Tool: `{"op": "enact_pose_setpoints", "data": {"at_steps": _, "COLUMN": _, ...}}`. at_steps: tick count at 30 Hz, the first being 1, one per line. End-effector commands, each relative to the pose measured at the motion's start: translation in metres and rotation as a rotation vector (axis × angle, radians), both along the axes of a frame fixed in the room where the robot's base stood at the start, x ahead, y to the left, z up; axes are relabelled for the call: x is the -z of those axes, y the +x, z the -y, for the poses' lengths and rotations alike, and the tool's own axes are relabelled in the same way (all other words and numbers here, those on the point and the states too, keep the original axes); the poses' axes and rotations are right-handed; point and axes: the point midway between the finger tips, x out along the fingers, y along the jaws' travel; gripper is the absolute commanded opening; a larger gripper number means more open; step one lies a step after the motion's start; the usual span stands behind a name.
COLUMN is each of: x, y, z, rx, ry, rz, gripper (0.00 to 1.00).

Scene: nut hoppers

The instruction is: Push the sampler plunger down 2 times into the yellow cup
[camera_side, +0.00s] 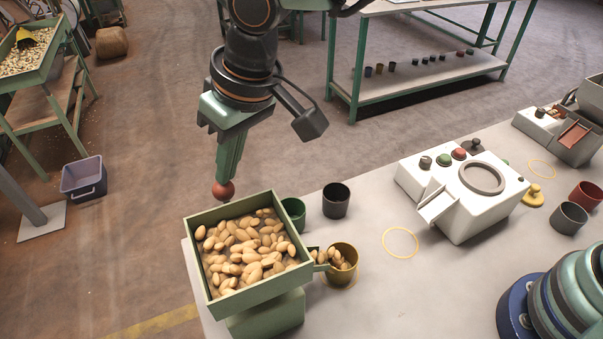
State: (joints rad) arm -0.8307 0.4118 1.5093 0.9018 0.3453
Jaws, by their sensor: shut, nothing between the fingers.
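The green hopper (222,308), full of nuts, stands at the near left end of the table. A red ball knob (223,191), which looks like the plunger's top, shows at its back edge; the stem below is hidden. My gripper (225,177) is shut and points down right over the knob. Its tips look at or very near the knob; I cannot tell whether they touch. The yellow cup (341,279) stands upright at the hopper's right side under a short spout (320,267). Nuts show in the spout and the cup.
A green cup (294,211) and a dark cup (336,203) stand behind the yellow cup. A white machine (477,216) with buttons stands to the right. A yellow ring mark (400,257) lies on bare table between. Grey (568,221) and red cups (588,196) are far right.

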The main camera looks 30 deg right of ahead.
Motion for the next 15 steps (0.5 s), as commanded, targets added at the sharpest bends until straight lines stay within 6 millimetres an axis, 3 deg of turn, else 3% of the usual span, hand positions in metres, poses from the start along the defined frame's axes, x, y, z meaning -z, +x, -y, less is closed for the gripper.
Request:
{"op": "enact_pose_setpoints", "data": {"at_steps": 3, "x": 0.0133, "y": -0.0004, "z": 0.0007, "rx": 0.0, "ry": -0.002, "rz": -0.001, "gripper": 0.0}}
{"op": "enact_pose_setpoints", "data": {"at_steps": 15, "x": 0.0168, "y": -0.0005, "z": 0.0012, "rx": 0.001, "ry": -0.004, "rz": -0.005, "gripper": 0.0}}
